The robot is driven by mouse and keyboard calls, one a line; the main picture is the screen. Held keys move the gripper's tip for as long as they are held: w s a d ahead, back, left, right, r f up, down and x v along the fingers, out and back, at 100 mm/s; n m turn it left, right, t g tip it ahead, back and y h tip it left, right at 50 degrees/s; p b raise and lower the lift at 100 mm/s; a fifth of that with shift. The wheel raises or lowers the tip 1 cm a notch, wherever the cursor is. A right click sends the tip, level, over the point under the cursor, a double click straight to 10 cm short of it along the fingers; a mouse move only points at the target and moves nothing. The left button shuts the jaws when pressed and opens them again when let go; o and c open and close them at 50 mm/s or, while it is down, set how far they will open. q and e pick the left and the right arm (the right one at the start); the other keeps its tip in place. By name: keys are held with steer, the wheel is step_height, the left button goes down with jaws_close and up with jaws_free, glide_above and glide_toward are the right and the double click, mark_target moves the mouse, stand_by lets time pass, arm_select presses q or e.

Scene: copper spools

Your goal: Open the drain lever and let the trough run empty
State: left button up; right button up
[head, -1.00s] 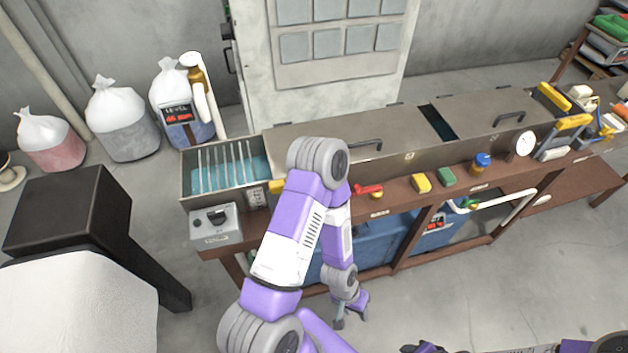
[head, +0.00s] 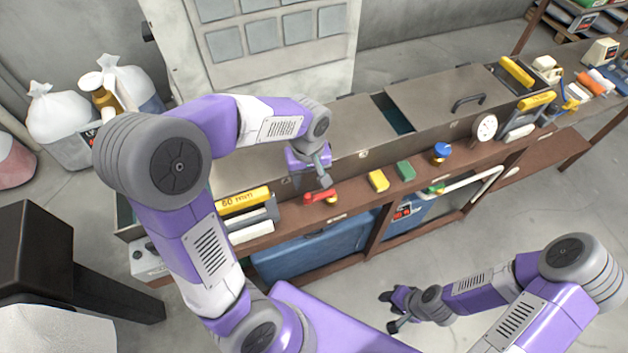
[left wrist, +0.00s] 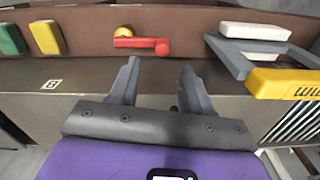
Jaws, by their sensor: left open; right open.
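The red drain lever (head: 319,196) sits on the brown front ledge of the long metal trough (head: 262,166). In the left wrist view the lever (left wrist: 142,43) lies crosswise beyond the fingertips, with a brass piece at its left. My left gripper (head: 324,183) is open, just above and behind the lever. In the left wrist view its fingers (left wrist: 160,72) are apart with nothing between them, short of the lever. My right gripper (head: 390,311) is open and empty, low over the floor at lower middle. Lids and my left arm hide most of the trough's inside; teal liquid shows in one gap.
Yellow (head: 378,181) and green (head: 405,170) blocks, a blue-capped bottle (head: 441,152) and a round gauge (head: 484,128) line the ledge. A yellow-labelled grey tool (head: 246,200) lies left of the lever. A blue tank (head: 310,247) stands underneath. Floor in front is clear.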

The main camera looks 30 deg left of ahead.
mark_target(308, 195)
arm_select(q)
steer(key=shift+a+f, duration=0.15)
step_height(308, 195, down, 7)
steer(key=shift+s+r+b, duration=0.1)
steer(key=shift+s+b, duration=0.05)
steer(key=shift+b, duration=0.6)
steer(key=shift+c, duration=0.4)
jaws_close()
